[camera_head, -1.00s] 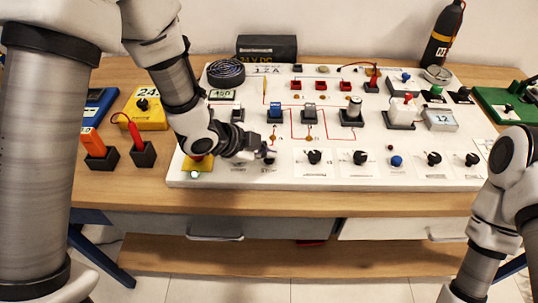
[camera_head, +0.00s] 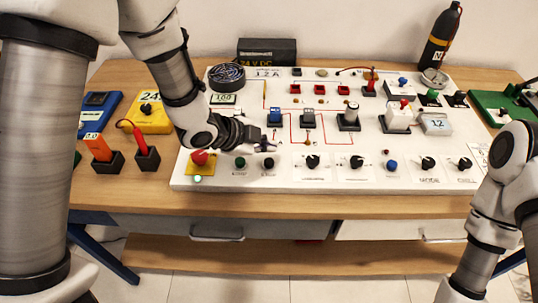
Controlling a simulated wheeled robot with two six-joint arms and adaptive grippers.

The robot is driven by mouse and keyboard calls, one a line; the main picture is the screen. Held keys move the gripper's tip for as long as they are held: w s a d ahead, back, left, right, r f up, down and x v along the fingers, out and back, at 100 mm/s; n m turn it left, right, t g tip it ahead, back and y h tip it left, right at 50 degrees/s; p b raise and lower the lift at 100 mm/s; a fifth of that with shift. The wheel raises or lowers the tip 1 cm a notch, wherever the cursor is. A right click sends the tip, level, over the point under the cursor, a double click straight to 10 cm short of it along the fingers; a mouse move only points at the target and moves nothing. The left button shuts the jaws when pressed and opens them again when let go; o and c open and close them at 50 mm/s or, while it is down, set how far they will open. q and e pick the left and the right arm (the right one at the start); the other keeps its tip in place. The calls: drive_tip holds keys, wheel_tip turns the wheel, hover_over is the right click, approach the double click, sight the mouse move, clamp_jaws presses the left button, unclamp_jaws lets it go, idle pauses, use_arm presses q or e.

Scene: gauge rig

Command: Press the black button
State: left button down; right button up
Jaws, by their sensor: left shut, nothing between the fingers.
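The black button (camera_head: 268,163) is a small round cap on the front left of the white panel (camera_head: 300,181). A green button (camera_head: 240,163) stands just left of it. My left gripper (camera_head: 270,147) is shut and empty. In the picture its fingertips show just above and behind the black button, with a small gap, and both buttons are in plain sight. I cannot tell the fingertips' exact height over the panel. My right arm shows at the right edge, but its gripper is out of view.
A red mushroom button on a yellow base (camera_head: 200,160) sits left of the green one. Black knobs (camera_head: 313,161) and a blue button (camera_head: 392,165) line the front right. The wooden table's front strip is clear.

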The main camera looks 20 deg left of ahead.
sight(267, 162)
use_arm(q)
drive_tip(key=shift+r+p, duration=1.05)
drive_tip(key=shift+r, duration=0.5)
drive_tip(key=shift+f, duration=0.1)
